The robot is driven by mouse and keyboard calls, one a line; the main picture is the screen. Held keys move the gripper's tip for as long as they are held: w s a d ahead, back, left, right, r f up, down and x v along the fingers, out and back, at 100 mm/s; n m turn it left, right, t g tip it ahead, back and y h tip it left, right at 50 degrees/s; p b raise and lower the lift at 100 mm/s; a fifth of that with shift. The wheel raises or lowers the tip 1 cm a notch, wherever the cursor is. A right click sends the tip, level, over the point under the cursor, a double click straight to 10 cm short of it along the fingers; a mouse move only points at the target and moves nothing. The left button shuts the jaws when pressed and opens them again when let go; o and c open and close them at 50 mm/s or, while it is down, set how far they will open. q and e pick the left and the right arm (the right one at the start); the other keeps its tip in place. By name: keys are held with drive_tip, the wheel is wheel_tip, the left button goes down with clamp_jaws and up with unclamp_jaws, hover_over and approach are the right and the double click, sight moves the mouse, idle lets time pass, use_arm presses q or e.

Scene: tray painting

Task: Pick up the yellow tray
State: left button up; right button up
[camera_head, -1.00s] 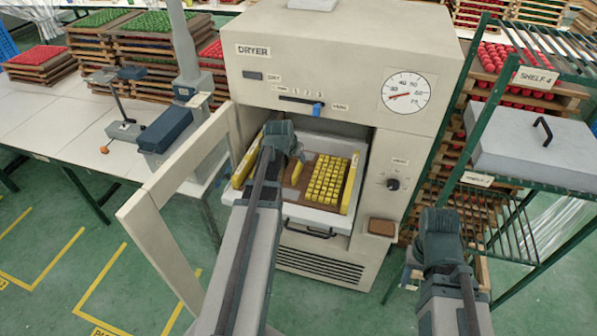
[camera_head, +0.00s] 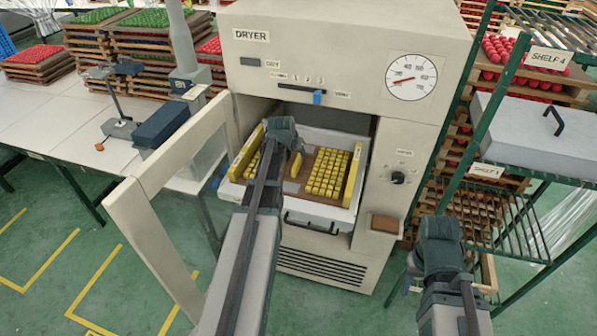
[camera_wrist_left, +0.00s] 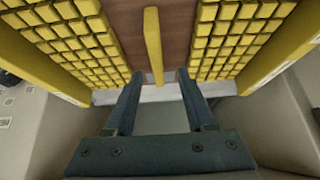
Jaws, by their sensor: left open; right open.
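The yellow tray (camera_head: 353,178) lies in a white drawer (camera_head: 318,213) pulled out of the dryer. It has yellow side walls, a brown base, rows of small yellow blocks and a yellow bar (camera_head: 297,165) standing in the middle. In the left wrist view the bar (camera_wrist_left: 153,45) runs between two block fields. My left gripper (camera_head: 292,150) is over the tray's left half, hiding part of it. In the wrist view its open fingers (camera_wrist_left: 157,80) flank the bar's near end; I cannot tell the depth. My right gripper (camera_head: 440,236) is open and empty, right of the dryer.
The dryer (camera_head: 345,35) has its door (camera_head: 165,165) swung open on the left. A green shelf rack (camera_head: 500,90) with a grey lidded box (camera_head: 535,135) stands at right. A white table (camera_head: 60,120) with stacked red and green trays is at left.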

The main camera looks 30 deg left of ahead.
sight(298, 157)
use_arm(q)
drive_tip(key=shift+d+b+x, duration=0.2)
drive_tip(key=shift+b+x, duration=2.05)
drive_tip(key=shift+x, duration=0.45)
clamp_jaws()
